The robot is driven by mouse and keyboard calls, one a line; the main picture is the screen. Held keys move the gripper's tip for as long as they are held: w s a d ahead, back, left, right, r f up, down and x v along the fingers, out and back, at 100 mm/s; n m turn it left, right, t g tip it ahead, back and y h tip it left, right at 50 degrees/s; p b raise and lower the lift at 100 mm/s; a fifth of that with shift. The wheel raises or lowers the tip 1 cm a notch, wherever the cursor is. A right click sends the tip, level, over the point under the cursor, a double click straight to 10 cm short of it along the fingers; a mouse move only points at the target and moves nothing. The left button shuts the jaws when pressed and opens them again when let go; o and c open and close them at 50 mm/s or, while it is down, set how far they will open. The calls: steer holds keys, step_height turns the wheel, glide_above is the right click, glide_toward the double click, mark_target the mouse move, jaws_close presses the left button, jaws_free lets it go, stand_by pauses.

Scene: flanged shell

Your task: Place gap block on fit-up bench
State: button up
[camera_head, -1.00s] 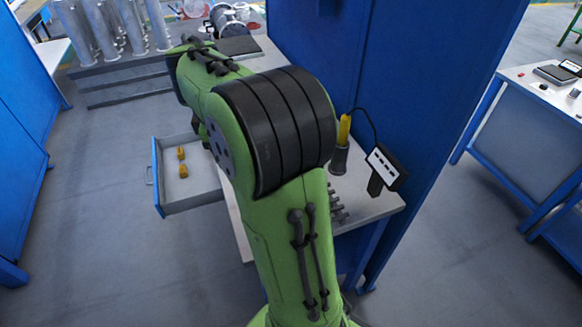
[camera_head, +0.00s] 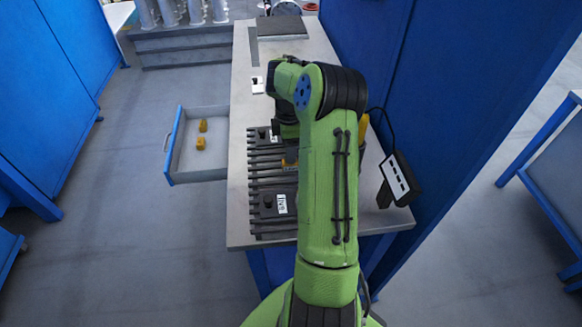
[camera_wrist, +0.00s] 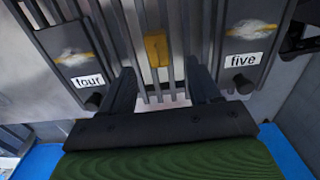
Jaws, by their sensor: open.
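The fit-up bench (camera_head: 238,115) is a grey-topped table running away from me. A dark slatted rack (camera_head: 262,180) lies on it, with plates labelled "four" (camera_wrist: 88,80) and "five" (camera_wrist: 243,60). A small yellow block (camera_wrist: 156,48), which looks like a gap block, sits on the slats between the two plates. My gripper (camera_wrist: 160,88) is open above the slats. The yellow block lies beyond its fingertips, between their lines, apart from both. In the head view my arm hides most of the gripper.
An open drawer (camera_head: 218,170) on the bench's left holds two more yellow blocks (camera_head: 202,134). A dark device with a light face (camera_head: 398,178) and cable stands at the right edge. A blue wall (camera_head: 370,50) closes the right side. The bench's far left is mostly clear.

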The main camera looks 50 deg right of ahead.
steer(key=f, duration=0.4)
steer(key=f+b, duration=0.1)
steer(key=f, duration=0.1)
steer(key=shift+d+f, duration=0.25)
steer(key=shift+c, duration=0.3)
jaws_close()
